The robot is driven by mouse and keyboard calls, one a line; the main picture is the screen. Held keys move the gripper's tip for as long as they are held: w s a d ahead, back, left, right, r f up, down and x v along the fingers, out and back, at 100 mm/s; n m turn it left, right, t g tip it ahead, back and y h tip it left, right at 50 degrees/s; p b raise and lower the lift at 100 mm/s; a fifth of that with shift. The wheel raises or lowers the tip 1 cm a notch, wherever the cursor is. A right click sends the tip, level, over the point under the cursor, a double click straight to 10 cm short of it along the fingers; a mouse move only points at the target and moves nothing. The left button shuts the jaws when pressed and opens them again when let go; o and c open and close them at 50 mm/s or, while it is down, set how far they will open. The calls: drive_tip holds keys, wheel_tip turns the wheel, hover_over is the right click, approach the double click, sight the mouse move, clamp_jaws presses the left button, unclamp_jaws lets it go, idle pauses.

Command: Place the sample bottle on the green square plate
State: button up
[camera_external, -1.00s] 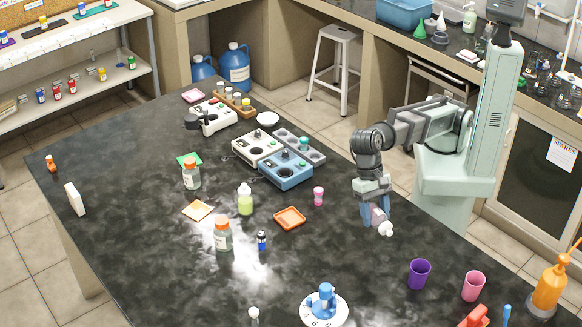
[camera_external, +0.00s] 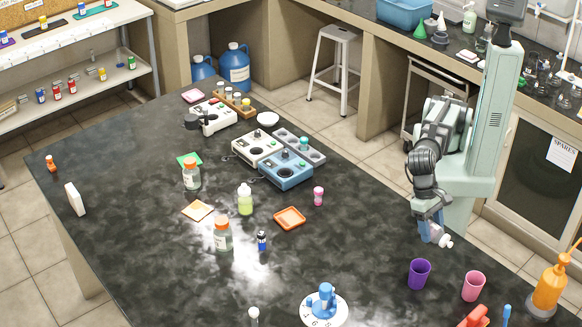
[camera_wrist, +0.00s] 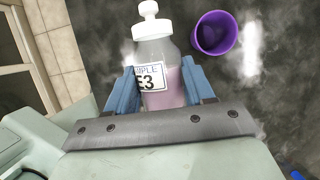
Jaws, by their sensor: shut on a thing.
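The sample bottle (camera_wrist: 160,65) is in my gripper (camera_wrist: 153,92). It is translucent with a white cap, pinkish liquid and a label reading "E3". The blue fingers are shut on its two sides. The green square plate (camera_external: 187,158) lies far away on the left part of the bench.
The purple cup (camera_external: 419,273) and pink cup (camera_external: 473,286) stand near my gripper. An orange tray (camera_external: 290,218), a pink vial (camera_external: 318,196), a green-yellow bottle (camera_external: 245,200) and a blue instrument (camera_external: 287,172) stand mid-bench.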

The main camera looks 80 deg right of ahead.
drive_tip(key=shift+f, duration=5.25)
drive_tip(key=shift+f, duration=0.1)
drive_tip(key=o, duration=1.2)
drive_tip(key=v, duration=1.1)
drive_tip(key=shift+w+r, duration=0.1)
drive_tip(key=shift+r, duration=0.25)
drive_tip(key=shift+d+r, duration=0.15)
drive_tip(key=shift+r, duration=0.05)
drive_tip(key=c, duration=0.3)
